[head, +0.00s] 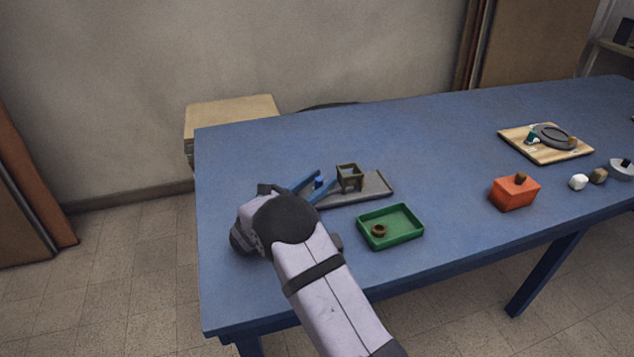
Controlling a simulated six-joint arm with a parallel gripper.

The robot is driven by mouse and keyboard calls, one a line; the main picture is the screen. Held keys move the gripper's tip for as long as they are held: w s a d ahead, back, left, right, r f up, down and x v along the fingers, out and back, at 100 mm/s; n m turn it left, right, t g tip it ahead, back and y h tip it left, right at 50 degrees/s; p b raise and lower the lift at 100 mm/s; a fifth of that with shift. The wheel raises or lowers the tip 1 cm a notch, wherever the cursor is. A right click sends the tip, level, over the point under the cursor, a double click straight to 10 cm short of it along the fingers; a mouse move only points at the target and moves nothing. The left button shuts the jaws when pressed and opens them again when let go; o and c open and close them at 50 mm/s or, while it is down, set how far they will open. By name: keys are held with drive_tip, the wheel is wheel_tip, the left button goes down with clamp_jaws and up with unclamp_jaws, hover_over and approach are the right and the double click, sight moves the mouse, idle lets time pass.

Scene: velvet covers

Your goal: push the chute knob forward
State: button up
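The chute unit is a flat grey base (374,190) with a small brown square hopper (349,178) standing on it, left of the table's middle. A small dark blue knob (318,182) shows at the left of the hopper. My gripper (325,182) reaches in from the left, its two blue fingers spread apart. The knob appears between the fingers; I cannot tell whether either finger touches it. The left end of the grey base is partly hidden behind my gripper.
A green tray (412,231) holding a brown ring (379,230) lies in front of the base. The blue table (440,150) is clear behind the base.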

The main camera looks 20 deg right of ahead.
drive_tip(key=shift+a, duration=0.1)
drive_tip(key=shift+b+v, duration=0.3)
drive_tip(key=shift+v, duration=3.3)
drive_tip(key=shift+c, duration=0.6)
drive_tip(key=c, duration=0.5)
drive_tip(key=shift+r, duration=0.2)
clamp_jaws()
drive_tip(key=shift+w+a+r+p, duration=0.15)
drive_tip(key=shift+r+p, duration=0.1)
drive_tip(key=shift+p, duration=0.1)
drive_tip(key=a+r+m+g+y+p, duration=0.3)
drive_tip(key=a+r+g+p, duration=0.3)
drive_tip(key=a, duration=0.4)
drive_tip(key=shift+a+m+g+p, duration=0.3)
drive_tip(key=shift+m+g+p, duration=0.45)
drive_tip(key=shift+p, duration=0.45)
